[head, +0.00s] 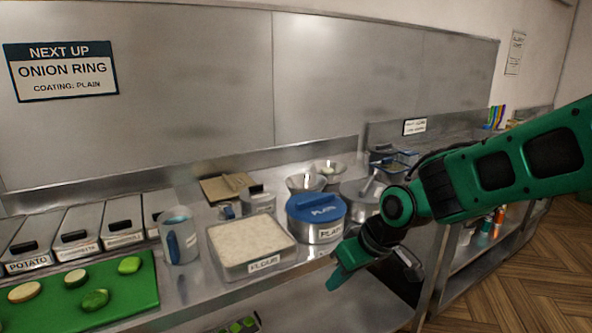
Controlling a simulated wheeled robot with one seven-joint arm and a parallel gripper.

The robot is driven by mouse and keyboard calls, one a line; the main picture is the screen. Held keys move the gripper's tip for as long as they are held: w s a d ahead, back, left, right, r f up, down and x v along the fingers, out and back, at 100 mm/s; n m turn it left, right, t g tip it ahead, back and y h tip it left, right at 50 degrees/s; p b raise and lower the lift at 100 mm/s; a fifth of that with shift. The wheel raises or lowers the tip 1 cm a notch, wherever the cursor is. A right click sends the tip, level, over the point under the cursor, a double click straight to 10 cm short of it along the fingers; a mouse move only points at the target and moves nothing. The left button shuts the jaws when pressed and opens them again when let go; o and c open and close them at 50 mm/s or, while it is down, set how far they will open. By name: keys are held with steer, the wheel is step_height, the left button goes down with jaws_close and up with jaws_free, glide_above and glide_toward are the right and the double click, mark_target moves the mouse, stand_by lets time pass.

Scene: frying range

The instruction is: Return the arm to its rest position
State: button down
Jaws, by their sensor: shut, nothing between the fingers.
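My green arm reaches in from the right of the head view and bends down at a dark wrist. My gripper (347,268) hangs at the front edge of the steel counter, just in front of the blue-lidded tub marked "PLAIN" (318,218). Its fingers are shut and nothing shows between them. It looks apart from the tub, though the exact gap cannot be told.
A flour tray (272,265), a jug (180,248) and a green cutting board (137,305) with vegetable pieces line the counter. Labelled lidded bins (80,230) stand at the left. Bowls (307,183) and fryer baskets (400,165) are behind. The wooden floor (520,270) at right is clear.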

steer(key=s+d+r+m+g+h, duration=0.1)
steer(key=s+d+m+h, duration=0.2)
steer(key=d, duration=0.8)
steer(key=s+d+m+h, duration=0.1)
steer(key=s+d+m, duration=0.35)
steer(key=d, duration=0.65)
steer(key=s+d+m+g, duration=0.1)
steer(key=s+d+m, duration=0.1)
steer(key=s+d, duration=0.3)
steer(key=s+d+m+g, duration=0.1)
steer(key=s+d+m, duration=0.2)
steer(key=s, duration=0.8)
steer(key=shift+d+r+g, duration=0.3)
steer(key=shift+d+r, duration=0.1)
steer(key=shift+d, duration=0.6)
steer(key=shift+m, duration=0.25)
